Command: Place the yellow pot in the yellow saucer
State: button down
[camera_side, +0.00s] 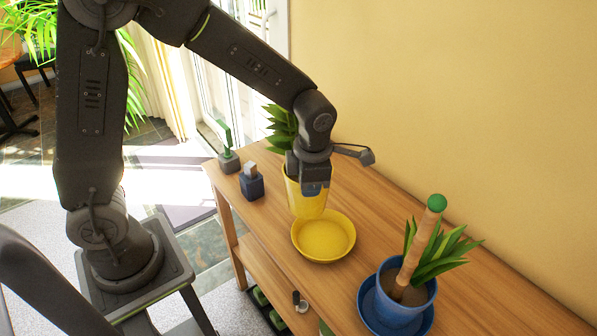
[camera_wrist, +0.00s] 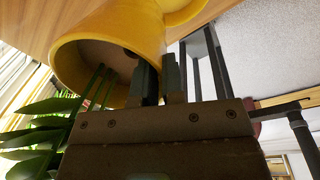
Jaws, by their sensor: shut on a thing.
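The yellow pot (camera_side: 292,190) holds a green leafy plant (camera_side: 280,128). My gripper (camera_side: 314,192) is shut on the pot's wall on its right side, and the pot looks about upright. The yellow saucer (camera_side: 323,240) lies empty on the wooden bench, just below and slightly right of the pot. The pot's base overlaps the saucer's back-left rim in the side view; I cannot tell whether they touch. In the wrist view the pot (camera_wrist: 110,50) shows its open mouth beside my fingers (camera_wrist: 158,80), and the saucer (camera_wrist: 183,8) shows beyond it.
A blue pot (camera_side: 408,305) with a plant and a cork-like stake topped green stands in a blue saucer (camera_side: 370,318) at the right front. A small dark blue block-like item (camera_side: 251,183) and a small green cactus-like item (camera_side: 228,155) stand at the bench's left end. The wall borders the back.

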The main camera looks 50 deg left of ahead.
jog(key=w+d+f, duration=0.1)
jog(key=d+f, duration=0.4)
jog(key=f, duration=0.2)
jog(key=shift+d, duration=0.15)
jog(key=shift+f, duration=0.2)
jog(key=c, duration=1.2)
grip_release()
